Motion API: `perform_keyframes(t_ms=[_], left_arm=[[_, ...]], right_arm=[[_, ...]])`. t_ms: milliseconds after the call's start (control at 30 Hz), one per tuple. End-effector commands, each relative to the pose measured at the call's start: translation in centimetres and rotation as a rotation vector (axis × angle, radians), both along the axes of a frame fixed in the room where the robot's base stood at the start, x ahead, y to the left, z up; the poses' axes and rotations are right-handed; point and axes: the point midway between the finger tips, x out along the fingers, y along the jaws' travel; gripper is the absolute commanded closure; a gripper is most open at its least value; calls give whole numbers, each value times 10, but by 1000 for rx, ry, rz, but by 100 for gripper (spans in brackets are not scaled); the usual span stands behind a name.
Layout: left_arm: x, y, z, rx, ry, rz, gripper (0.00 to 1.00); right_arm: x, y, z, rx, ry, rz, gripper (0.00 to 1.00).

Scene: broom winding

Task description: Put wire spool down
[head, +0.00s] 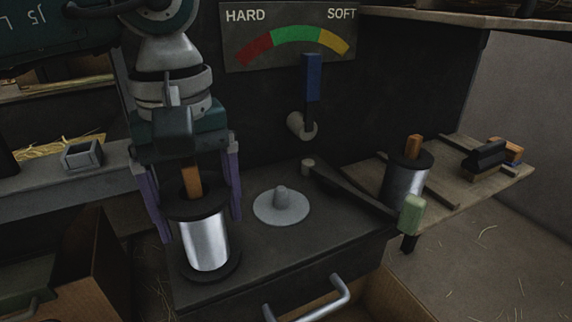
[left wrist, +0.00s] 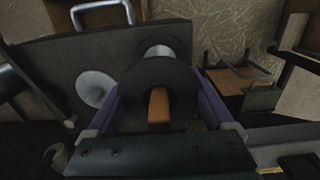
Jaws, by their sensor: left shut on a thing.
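A wire spool (head: 205,243) with dark flanges, silver wire and an orange-brown peg on top is upright at the left end of the dark bench top. My left gripper (head: 190,208) comes down from above with its purple fingers on either side of the spool's upper flange. It is shut on the spool. In the left wrist view the spool (left wrist: 160,80) sits between the fingers. I cannot tell whether its bottom touches the bench. A second spool (head: 405,182) with silver wire stands on the wooden shelf at right. My right gripper is not in view.
A grey disc with a hub (head: 281,205) lies right of the held spool. A crank arm with a green handle (head: 410,214) reaches across the bench's right side. A HARD/SOFT gauge (head: 290,38) and blue lever (head: 312,78) are behind. A brush-like block (head: 487,158) lies on the right shelf.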

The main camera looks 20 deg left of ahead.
Motion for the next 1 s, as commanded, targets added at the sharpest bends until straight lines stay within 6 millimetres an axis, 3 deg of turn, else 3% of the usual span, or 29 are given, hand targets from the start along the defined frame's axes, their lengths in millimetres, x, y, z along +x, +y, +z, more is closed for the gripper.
perform_keyframes(t_ms=[200, 233, 333, 667, 767, 1000], left_arm=[[1, 0, -3, -1, -2, 1, 100], [0, 0, -3, 1, -1, 1, 13], [0, 0, -2, 1, -1, 1, 1], [0, 0, 4, 0, 0, 1, 0], [1, 0, 18, 0, -4, 1, 0], [1, 0, 74, 0, -6, 1, 0]], right_arm=[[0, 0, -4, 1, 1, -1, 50], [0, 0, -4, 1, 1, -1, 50], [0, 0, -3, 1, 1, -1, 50], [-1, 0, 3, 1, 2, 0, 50], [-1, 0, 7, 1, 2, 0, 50], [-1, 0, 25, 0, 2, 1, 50]])
